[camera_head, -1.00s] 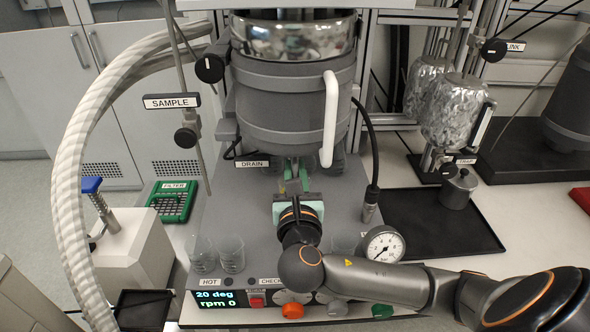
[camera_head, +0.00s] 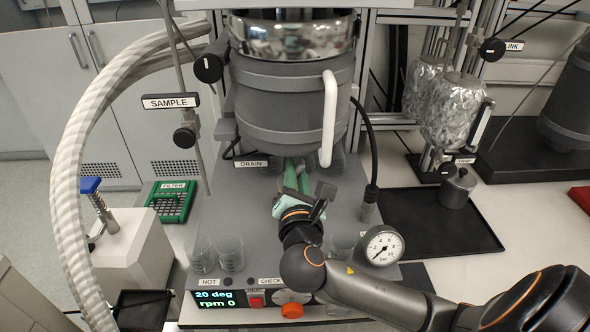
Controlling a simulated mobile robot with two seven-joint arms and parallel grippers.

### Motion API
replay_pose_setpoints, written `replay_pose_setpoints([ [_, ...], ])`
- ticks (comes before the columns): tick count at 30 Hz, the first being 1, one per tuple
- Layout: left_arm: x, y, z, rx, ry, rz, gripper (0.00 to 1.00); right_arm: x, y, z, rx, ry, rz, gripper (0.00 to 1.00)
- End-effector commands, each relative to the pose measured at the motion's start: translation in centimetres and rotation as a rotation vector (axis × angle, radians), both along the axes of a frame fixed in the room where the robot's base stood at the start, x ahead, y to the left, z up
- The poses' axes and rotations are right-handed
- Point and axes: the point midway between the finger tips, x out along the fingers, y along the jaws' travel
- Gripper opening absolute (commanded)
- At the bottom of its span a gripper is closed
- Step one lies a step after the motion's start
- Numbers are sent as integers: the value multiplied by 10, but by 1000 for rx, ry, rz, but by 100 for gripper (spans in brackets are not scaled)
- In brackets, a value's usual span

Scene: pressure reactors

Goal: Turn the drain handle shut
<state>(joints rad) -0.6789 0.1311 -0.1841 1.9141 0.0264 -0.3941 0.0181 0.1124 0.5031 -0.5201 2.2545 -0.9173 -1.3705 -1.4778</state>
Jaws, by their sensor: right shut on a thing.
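The grey jacketed reactor vessel (camera_head: 292,105) hangs in the middle, with a DRAIN label (camera_head: 251,163) at its lower left. My right gripper (camera_head: 297,172) reaches up under the vessel's bottom, just right of that label, with its pale green body tilted. Its fingers are shut on the drain handle, which is mostly hidden by the fingers and the vessel's underside. How far the handle is turned cannot be seen. My left gripper is not in view.
A white curved handle (camera_head: 328,120) and a black hose (camera_head: 371,155) are close on the right. Glass beakers (camera_head: 231,253) stand to the front left. A pressure gauge (camera_head: 383,246) is beside my right forearm. A black tray (camera_head: 440,222) lies further right.

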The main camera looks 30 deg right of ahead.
Motion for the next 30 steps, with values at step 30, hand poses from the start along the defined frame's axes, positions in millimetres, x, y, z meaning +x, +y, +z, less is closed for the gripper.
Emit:
replay_pose_setpoints([
  [30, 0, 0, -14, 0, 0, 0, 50, -2, -3, -5, 761, -468, -2, 0],
])
